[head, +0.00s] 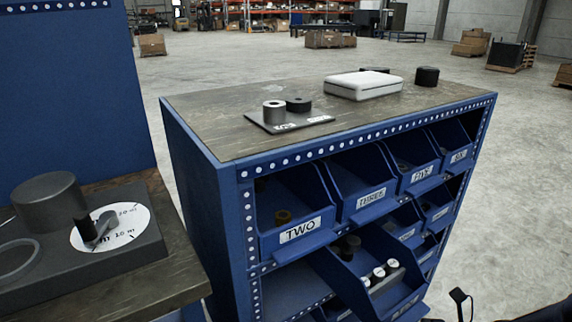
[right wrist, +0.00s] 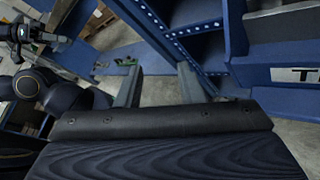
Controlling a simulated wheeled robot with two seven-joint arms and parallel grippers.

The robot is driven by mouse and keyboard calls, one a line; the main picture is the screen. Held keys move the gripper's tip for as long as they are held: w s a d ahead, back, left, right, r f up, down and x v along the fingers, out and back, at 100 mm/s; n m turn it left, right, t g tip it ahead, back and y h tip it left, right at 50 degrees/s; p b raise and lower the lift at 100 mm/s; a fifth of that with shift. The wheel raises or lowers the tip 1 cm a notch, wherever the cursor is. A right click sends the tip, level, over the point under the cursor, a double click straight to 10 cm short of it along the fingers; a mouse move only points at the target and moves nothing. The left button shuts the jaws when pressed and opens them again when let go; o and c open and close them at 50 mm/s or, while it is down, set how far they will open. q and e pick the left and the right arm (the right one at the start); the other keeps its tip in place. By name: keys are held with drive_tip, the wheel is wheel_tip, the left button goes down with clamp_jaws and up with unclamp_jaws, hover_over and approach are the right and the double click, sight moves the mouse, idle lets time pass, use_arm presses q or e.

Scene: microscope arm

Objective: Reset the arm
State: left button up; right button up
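My right gripper (right wrist: 160,78) shows in the right wrist view, its two fingers well apart with nothing between them. It hangs in front of blue shelving, with bare floor beyond. My left gripper is not in the head view. No microscope arm can be made out in either view. A dark grey device (head: 150,240) lies on the wooden bench at the left of the head view. It carries a grey cylinder (head: 48,203), a ring (head: 15,258) and a white dial (head: 128,215) with a black-and-grey pointer knob (head: 98,230).
A blue bin cabinet (head: 205,185) with labelled bins stands beside the bench (head: 180,270). On its top are a plate (head: 310,122) with two cylinders, a white case (head: 362,85) and a black cylinder (head: 427,76).

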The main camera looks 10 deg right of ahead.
drive_tip(key=s+a+r+n+g+h, duration=0.45)
drive_tip(key=s+a+n+h, duration=0.2)
drive_tip(key=n, duration=1.25)
wheel_tip(320, 180, up, 24)
drive_tip(key=s+n+t+h+p, duration=0.1)
drive_tip(key=n+p, duration=0.9)
drive_tip(key=p, duration=1.1)
drive_tip(key=shift+s+t+h+p, duration=0.3)
drive_tip(key=shift+t+h, duration=0.55)
drive_tip(key=shift+t, duration=0.2)
drive_tip(key=shift+d+f, duration=0.15)
drive_tip(key=shift+d, duration=0.05)
